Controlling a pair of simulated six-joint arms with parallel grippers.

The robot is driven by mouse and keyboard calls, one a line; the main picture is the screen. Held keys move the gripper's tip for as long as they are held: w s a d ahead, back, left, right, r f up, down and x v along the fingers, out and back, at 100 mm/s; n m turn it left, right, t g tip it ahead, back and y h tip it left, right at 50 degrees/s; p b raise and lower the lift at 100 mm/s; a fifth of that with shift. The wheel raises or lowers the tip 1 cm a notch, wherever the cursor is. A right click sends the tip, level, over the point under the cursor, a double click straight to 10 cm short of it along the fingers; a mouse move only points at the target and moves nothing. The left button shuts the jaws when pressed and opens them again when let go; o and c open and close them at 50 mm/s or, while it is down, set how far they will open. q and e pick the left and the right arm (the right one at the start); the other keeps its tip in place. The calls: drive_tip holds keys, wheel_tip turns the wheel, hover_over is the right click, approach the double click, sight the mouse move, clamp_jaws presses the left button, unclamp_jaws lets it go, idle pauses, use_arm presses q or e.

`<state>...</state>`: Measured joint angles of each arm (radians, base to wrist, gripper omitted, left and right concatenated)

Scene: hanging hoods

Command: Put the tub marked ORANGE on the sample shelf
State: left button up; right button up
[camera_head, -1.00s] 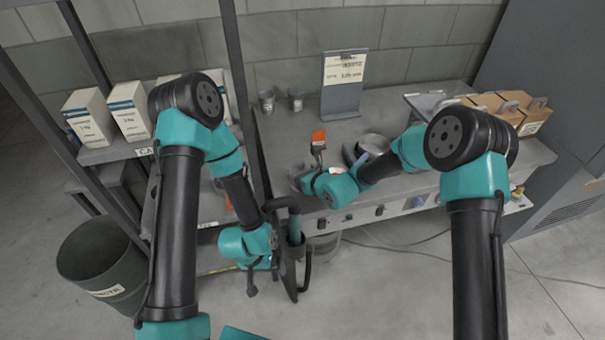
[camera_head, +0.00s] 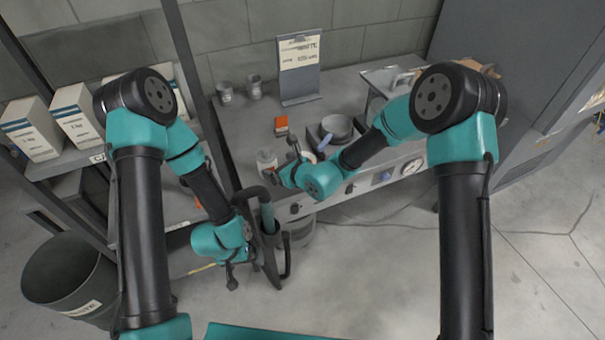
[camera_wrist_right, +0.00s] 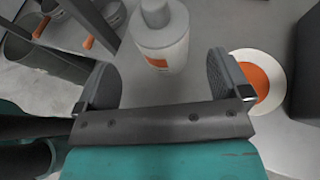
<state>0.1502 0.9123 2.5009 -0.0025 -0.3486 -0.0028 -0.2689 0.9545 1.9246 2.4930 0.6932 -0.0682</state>
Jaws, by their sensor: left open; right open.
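A white bottle-shaped tub with a small orange label (camera_wrist_right: 160,45) stands upright on the bench, between and beyond the fingers of my right gripper (camera_wrist_right: 165,80); its lettering is too small to read. The gripper is open and empty. In the head view, the tub (camera_head: 267,161) stands at the bench's front left, beside my right gripper (camera_head: 291,160). A round white item with an orange centre (camera_wrist_right: 258,80) lies by the right finger. My left gripper (camera_head: 240,262) is open, low in front of the left shelving (camera_head: 75,165). The shelf signs are partly hidden by my left arm.
A black-framed object (camera_head: 268,235) stands close beside my left gripper. White boxes (camera_head: 30,128) fill part of the upper shelf. A bin (camera_head: 62,275) stands below.

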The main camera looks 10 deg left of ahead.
drive_tip(key=v, duration=1.1)
idle(0.3)
drive_tip(key=s+d+f+n+g+h, duration=0.2)
drive_tip(key=s+d+f+n+g, duration=0.4)
drive_tip(key=s, duration=0.3)
drive_tip(key=s+d+f+n+g+h, duration=0.1)
drive_tip(key=s+d+f+n+g, duration=0.2)
drive_tip(key=s+d+f+n, duration=0.35)
drive_tip(key=d+f+n+h, duration=0.2)
drive_tip(key=d+f+n, duration=0.3)
drive_tip(key=d, duration=0.2)
drive_tip(key=s+d+f+n+t+h, duration=0.1)
drive_tip(key=d+f+n+h, duration=0.1)
drive_tip(key=d+f+n, duration=0.4)
drive_tip(key=d, duration=0.2)
drive_tip(key=shift+s+d, duration=0.25)
drive_tip(key=shift+f, duration=0.1)
